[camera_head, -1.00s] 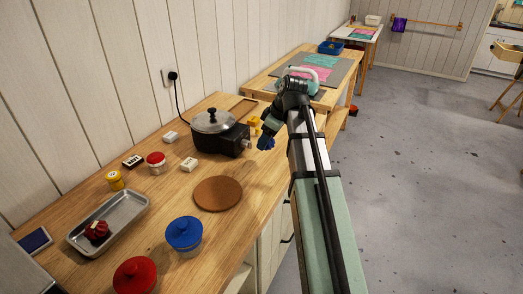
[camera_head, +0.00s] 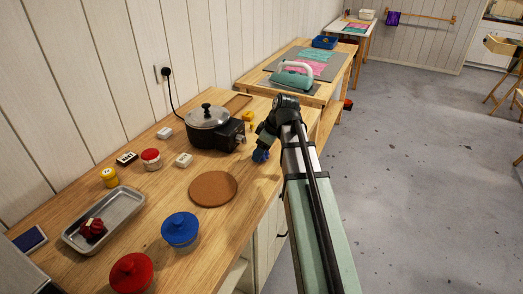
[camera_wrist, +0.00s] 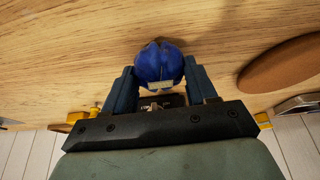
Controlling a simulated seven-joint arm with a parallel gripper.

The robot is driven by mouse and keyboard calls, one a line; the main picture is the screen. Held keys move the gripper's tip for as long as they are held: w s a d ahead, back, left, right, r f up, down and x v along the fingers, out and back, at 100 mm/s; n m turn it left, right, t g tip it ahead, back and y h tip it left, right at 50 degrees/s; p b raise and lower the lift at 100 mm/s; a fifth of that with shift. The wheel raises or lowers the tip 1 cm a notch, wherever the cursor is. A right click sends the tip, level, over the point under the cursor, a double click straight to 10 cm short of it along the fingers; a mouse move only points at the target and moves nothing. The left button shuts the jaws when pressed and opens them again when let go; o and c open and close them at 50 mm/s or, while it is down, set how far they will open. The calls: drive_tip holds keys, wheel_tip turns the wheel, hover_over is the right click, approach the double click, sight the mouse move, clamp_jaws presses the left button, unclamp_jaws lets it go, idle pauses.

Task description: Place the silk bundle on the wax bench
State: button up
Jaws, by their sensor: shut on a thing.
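The blue silk bundle (camera_head: 261,156) is a small dark blue knot with a pale tag, seen clearly in the wrist view (camera_wrist: 158,62). My gripper (camera_wrist: 162,76) is shut on it, with a finger on each side. In the head view my gripper (camera_head: 263,146) points down at the right edge of the wooden bench with the pot (camera_head: 145,210), which looks like the wax bench. The bundle is at or just above the bench top, right of the pot. I cannot tell whether it touches the wood.
A lidded black pot (camera_head: 208,120) stands left of my gripper. A brown round mat (camera_head: 213,188) lies nearer, with bare wood around it. A blue jar (camera_head: 180,229), red jar (camera_head: 131,273) and metal tray (camera_head: 128,204) holding a red bundle stand nearer. An iron (camera_head: 292,76) is on the farther table.

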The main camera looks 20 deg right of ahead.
drive_tip(key=shift+f, duration=0.1)
drive_tip(key=o, duration=1)
drive_tip(key=shift+o, duration=0.2)
drive_tip(key=v, duration=1.2)
